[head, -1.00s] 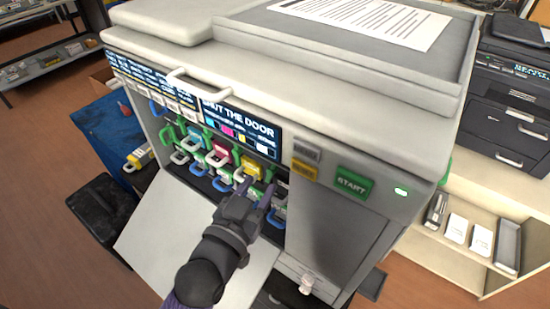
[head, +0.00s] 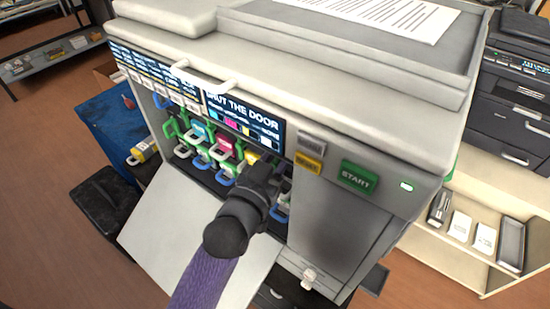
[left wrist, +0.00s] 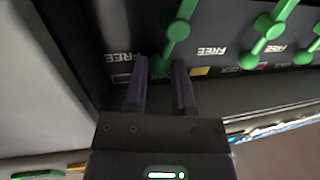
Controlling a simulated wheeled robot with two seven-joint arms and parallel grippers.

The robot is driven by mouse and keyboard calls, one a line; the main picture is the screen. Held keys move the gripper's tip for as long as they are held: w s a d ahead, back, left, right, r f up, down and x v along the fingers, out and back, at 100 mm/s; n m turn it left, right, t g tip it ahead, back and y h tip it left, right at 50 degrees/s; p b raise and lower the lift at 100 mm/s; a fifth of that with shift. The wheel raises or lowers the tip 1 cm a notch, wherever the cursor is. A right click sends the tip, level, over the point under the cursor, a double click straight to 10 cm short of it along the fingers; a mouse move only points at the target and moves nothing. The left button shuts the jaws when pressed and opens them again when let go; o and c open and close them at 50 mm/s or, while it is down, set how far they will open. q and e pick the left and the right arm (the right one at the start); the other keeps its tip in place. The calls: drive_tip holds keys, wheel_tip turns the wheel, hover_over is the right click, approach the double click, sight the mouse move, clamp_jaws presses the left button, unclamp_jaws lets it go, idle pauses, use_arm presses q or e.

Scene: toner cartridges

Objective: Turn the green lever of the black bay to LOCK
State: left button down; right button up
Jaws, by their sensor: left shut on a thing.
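My left gripper (head: 274,172) is at the right end of the open bay row in the head view, where it hides the black bay. In the left wrist view the two fingers (left wrist: 160,78) are closed around the lower end of a green lever (left wrist: 178,30). That lever stands beside a dark swatch (left wrist: 121,77) and an upside-down FREE label (left wrist: 125,57). Its upper part runs out of the top of the picture. A yellow swatch (left wrist: 201,72) and another green lever (left wrist: 268,27) are to its right. My right gripper is not in view.
The printer's white front door (head: 165,225) hangs open below the bays. The cyan (head: 198,132), magenta (head: 224,146) and yellow (head: 251,158) cartridges show left of my gripper. The green START button (head: 358,176) is to the right. A grey wall bounds the bay closely in the wrist view.

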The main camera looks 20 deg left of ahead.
use_arm(q)
drive_tip(key=n+p, duration=0.2)
drive_tip(key=a+p, duration=0.1)
drive_tip(key=p, duration=0.1)
drive_tip(key=shift+w+r+n+g, duration=0.2)
drive_tip(key=shift+r+n+g, duration=0.1)
drive_tip(key=shift+n, duration=0.1)
drive_tip(key=shift+f, duration=0.2)
drive_tip(key=c, duration=0.7)
unclamp_jaws()
drive_tip(key=shift+c, duration=0.2)
drive_tip(key=s+a, duration=0.1)
drive_tip(key=s, duration=0.8)
drive_tip(key=shift+s+a+r, duration=0.25)
drive_tip(key=shift+s, duration=0.15)
